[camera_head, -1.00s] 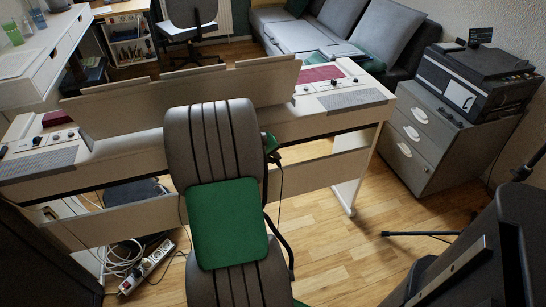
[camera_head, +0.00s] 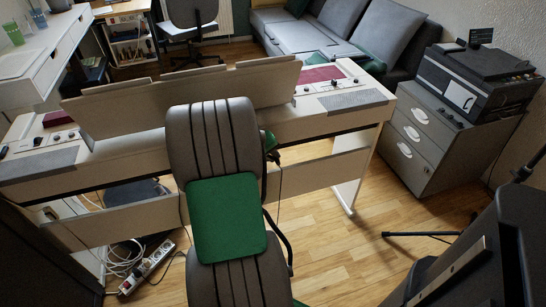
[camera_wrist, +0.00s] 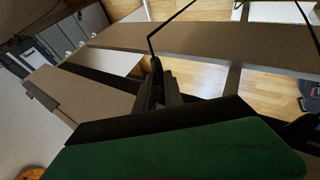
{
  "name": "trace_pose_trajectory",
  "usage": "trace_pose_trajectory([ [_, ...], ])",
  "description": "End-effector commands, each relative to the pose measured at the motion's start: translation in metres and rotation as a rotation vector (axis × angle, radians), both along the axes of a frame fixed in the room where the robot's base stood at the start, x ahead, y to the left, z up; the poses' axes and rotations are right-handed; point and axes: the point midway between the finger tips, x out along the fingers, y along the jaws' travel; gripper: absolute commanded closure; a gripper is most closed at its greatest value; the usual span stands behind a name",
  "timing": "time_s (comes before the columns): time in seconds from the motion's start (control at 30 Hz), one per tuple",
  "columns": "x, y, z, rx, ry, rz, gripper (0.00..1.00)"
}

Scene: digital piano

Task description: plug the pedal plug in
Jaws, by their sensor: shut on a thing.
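The digital piano (camera_head: 130,155) stands across the middle of the head view, its back facing me; its pale panels also show in the wrist view (camera_wrist: 190,45). My gripper (camera_wrist: 160,92) is shut on the dark pedal plug (camera_wrist: 156,67), close to the piano's back. A thin black cable (camera_wrist: 151,44) bends away from the plug. In the head view the gripper shows only partly beside my arm, with the plug (camera_head: 274,156) small and dark and the cable (camera_head: 281,178) hanging below. I cannot make out the socket or whether the plug touches the piano.
A power strip (camera_head: 147,267) with tangled white cables lies on the floor at lower left. A grey drawer cabinet (camera_head: 418,145) with a printer (camera_head: 480,80) stands at right. A dark stand (camera_head: 415,234) reaches over the floor at lower right. Wooden floor lies open between.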

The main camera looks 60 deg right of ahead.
Motion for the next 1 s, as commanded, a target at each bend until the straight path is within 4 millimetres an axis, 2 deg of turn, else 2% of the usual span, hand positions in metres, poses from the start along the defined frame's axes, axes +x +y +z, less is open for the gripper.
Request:
trace_pose_trajectory([
  [0.9,0.016,-0.016,0.000,-0.001,-0.001,0.001,1.00],
  [0.93,0.016,-0.016,0.000,-0.001,-0.001,0.001,0.85],
  [1.0,0.016,-0.016,0.000,-0.001,-0.001,0.001,0.79],
])
